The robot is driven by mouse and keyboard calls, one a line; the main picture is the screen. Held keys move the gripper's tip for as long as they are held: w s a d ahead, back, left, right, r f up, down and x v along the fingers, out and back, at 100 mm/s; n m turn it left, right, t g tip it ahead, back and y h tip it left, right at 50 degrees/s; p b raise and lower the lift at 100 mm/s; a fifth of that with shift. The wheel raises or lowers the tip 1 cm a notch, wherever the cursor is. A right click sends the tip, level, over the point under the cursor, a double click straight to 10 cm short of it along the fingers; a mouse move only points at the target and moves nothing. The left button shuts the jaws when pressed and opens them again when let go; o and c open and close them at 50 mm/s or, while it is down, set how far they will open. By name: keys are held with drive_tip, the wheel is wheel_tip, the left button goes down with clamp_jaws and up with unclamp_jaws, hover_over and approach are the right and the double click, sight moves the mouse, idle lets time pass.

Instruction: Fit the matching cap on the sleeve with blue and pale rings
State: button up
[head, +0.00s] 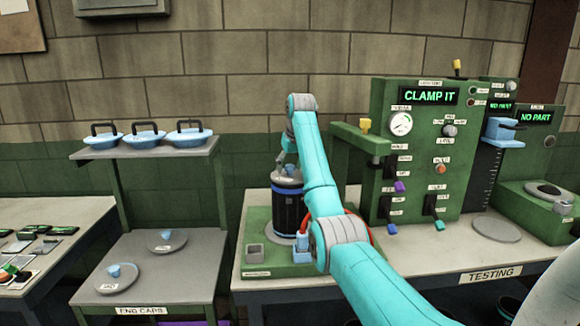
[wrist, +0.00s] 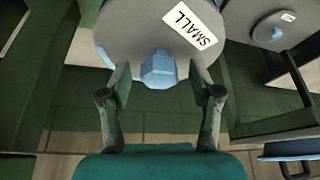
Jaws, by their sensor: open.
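The sleeve (head: 289,212) stands upright on the green fixture at the left of the testing bench, dark with blue and pale bands. A grey cap (head: 287,183) with a blue knob lies on its top; I cannot tell how tightly it fits. In the wrist view this cap (wrist: 125,32) carries the label SMALL. My gripper (wrist: 160,95) is open, its fingers apart near the two sides of the blue knob (wrist: 160,69) and not closed on it. In the head view my gripper (head: 287,160) is just above the cap, partly hidden by my arm.
Two other grey caps (head: 115,278) (head: 167,241) with blue knobs lie on the END CAPS stand. Blue lids with black handles (head: 145,134) sit on its upper shelf. The green tester (head: 425,150) right of the sleeve reads CLAMP IT. A round grey plate (head: 497,230) lies on the bench.

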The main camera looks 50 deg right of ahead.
sight(293, 178)
drive_tip(key=v, duration=0.7)
drive_tip(key=shift+r, duration=0.25)
drive_tip(key=shift+s+a, duration=0.1)
drive_tip(key=shift+s, duration=0.05)
